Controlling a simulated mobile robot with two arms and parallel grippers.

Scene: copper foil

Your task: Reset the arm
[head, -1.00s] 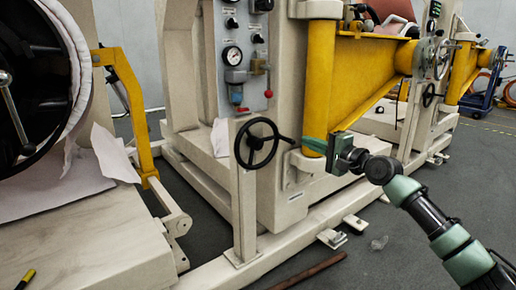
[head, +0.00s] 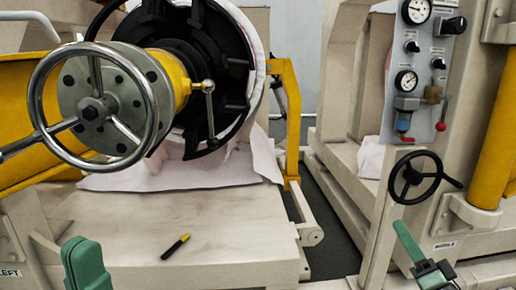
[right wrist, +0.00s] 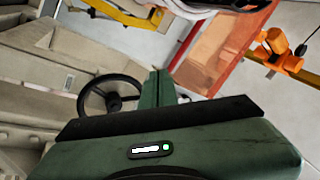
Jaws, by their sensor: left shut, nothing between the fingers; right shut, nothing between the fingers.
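My left gripper (head: 84,262) shows at the bottom left of the head view, green and shut, with nothing held. It is in front of the pale machine base. My right gripper (head: 406,241) shows at the lower right of the head view, below the black handwheel (head: 415,177). Its green fingers (right wrist: 156,88) are together and empty in the right wrist view. The black handwheel also shows in that view (right wrist: 112,97), left of the fingers; contact with it cannot be told.
A large chrome handwheel (head: 92,57) is at the upper left. A black and yellow marker-like object (head: 175,246) lies on the pale base (head: 223,215). A yellow bracket (head: 291,130) and a gauge panel (head: 424,82) stand to the right. Dark floor (head: 338,243) shows between the machine frames.

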